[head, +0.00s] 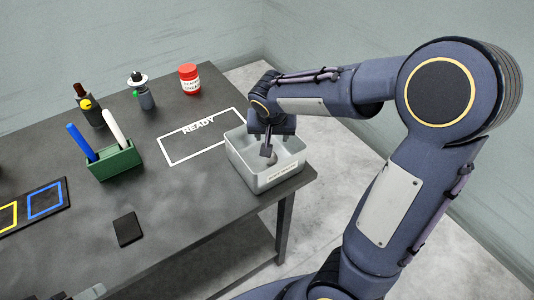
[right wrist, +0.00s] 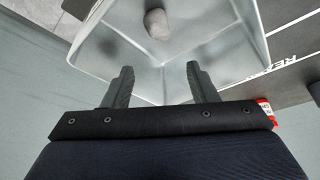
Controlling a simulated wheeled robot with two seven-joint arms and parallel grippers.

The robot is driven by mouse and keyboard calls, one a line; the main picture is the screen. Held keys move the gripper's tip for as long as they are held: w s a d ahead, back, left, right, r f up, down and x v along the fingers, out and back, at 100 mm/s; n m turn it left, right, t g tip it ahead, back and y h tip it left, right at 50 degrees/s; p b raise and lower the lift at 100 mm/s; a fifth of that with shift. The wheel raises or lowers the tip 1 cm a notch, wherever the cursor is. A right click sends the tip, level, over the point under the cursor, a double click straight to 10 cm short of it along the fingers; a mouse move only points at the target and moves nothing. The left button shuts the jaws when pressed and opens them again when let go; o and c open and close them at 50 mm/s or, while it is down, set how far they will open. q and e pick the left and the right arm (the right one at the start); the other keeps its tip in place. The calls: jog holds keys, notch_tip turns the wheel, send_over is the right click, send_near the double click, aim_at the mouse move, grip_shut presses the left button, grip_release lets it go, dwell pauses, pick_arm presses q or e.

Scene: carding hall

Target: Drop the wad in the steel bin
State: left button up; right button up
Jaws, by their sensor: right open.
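The steel bin (head: 252,176) is a pale grey open box with a label on its front, standing at the table's right corner. My right gripper (head: 267,150) is over the bin, pointing down, with its fingertips at about rim height or lower. In the right wrist view, my right gripper (right wrist: 160,83) is open with nothing between its fingers. The wad (right wrist: 157,23) is a small grey lump. It appears to lie inside the bin (right wrist: 205,45), apart from the fingers. In the head view the gripper largely hides the wad.
On the dark table (head: 185,215) are a white READY outline (head: 168,160), a red-lidded jar (head: 189,79), two small bottles, a green holder (head: 115,161) with blue and white sticks, a dark flat block (head: 128,229) and a tray (head: 35,206) with coloured frames. The table's middle is clear.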

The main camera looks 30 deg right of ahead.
jog(key=v, duration=0.7)
jog(key=shift+r, duration=0.35)
jog(key=shift+s, duration=0.2)
jog(key=s+a+f+n+t+y, duration=0.1)
jog(key=s+a+n+y, duration=0.1)
jog(key=s, duration=0.7)
jog(key=s+a+f+n+y, duration=0.2)
jog(key=s+a+y, duration=0.1)
jog(key=s, duration=0.7)
jog(key=shift+a+n+t+y, duration=0.35)
jog(key=shift+n+t+y, duration=0.05)
jog(key=shift+y, duration=0.2)
jog(key=shift+f, duration=0.1)
